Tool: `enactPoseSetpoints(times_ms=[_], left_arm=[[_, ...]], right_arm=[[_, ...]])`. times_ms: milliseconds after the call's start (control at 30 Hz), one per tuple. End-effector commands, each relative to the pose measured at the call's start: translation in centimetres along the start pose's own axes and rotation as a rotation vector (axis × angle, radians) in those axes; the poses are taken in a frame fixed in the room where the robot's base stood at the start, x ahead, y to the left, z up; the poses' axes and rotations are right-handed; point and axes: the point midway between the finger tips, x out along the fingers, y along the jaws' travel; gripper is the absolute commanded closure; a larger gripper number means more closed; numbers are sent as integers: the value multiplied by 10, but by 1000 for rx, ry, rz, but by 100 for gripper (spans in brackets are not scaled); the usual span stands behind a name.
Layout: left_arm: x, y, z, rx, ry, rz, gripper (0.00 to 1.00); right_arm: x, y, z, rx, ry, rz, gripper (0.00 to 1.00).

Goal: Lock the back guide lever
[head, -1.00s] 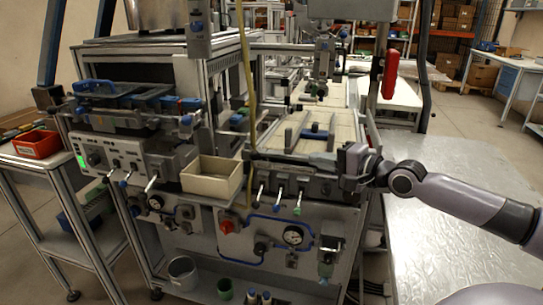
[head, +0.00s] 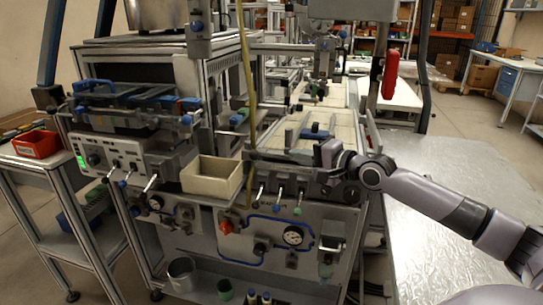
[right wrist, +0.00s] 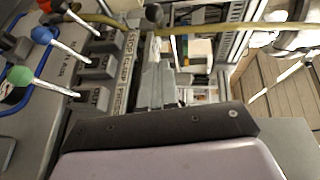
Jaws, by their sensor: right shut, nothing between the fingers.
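My right gripper (head: 324,152) is at the right front of the machine's light guide track, just in front of a blue-handled lever (head: 317,134) that lies across the track. Its fingers look shut and empty; a clear contact with the lever cannot be made out. The right wrist view shows the grey closed fingers (right wrist: 157,85) beside the labelled front panel. Farther back on the track is another small lever with a dark and green knob (head: 312,97). I cannot tell for sure which one is the back guide lever. My left gripper is not in view.
Three front levers with coloured knobs stick out below the track, among them a green one (head: 297,211); they also show in the right wrist view (right wrist: 20,77). A cream box (head: 212,178) sits left. A metal table (head: 450,190) lies right.

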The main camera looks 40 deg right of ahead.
Motion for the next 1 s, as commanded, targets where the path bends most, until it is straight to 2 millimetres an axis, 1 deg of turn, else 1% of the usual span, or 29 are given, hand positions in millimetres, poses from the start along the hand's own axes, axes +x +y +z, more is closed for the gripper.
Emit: enactPoseSetpoints(times_ms=[400, 600, 800, 1000], left_arm=[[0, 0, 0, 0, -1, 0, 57], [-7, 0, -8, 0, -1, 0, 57], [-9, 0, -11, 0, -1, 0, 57], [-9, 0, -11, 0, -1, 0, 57]], right_arm=[[41, -2, 1, 0, -2, -3, 100], [58, -3, 19, 1, -4, -2, 100], [67, -1, 28, -1, -2, 0, 100], [69, 0, 30, -1, -2, 1, 100]])
